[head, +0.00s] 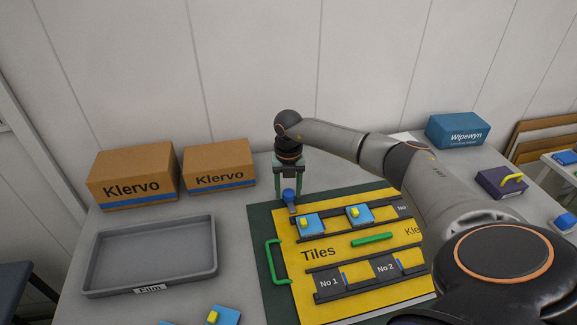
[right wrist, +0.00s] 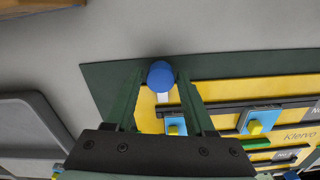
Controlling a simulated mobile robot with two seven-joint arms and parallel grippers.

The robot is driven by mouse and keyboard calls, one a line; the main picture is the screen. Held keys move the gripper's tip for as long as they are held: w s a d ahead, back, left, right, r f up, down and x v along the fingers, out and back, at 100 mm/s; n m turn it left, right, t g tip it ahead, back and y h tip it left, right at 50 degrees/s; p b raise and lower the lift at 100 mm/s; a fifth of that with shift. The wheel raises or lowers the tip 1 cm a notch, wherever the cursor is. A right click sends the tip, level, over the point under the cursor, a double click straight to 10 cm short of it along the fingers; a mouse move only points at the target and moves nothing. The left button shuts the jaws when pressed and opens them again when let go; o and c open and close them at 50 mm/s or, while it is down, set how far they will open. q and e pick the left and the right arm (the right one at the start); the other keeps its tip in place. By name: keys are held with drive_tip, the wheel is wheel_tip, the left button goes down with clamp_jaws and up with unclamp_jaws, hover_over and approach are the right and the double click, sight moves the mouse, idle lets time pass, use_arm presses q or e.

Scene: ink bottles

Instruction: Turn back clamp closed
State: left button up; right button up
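The back clamp shows as a blue knob (head: 289,195) with a short pale arm at the back left corner of the yellow board (head: 345,240). In the right wrist view the blue knob (right wrist: 160,76) lies between my fingertips, and the pale arm (right wrist: 163,98) runs from it over the yellow board's edge. My right gripper (head: 288,198) points down over the knob, its fingers apart on either side. In the right wrist view my right gripper (right wrist: 162,72) is open; I cannot tell whether a finger touches the knob. My left gripper is not in view.
Blue tiles with yellow knobs (head: 310,225) sit in the board's back rail. Green handles (head: 275,262) stand on the board. A grey tray (head: 150,289) is at left, with cartons (head: 133,176) behind it. My right arm crosses above the board's right side.

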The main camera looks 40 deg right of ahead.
sight(289, 192)
drive_tip(key=shift+o, duration=1.2)
drive_tip(key=shift+s, duration=0.1)
wheel_tip(289, 192, up, 12)
drive_tip(key=b, duration=0.1)
drive_tip(key=shift+r, duration=0.25)
drive_tip(key=shift+f, duration=0.1)
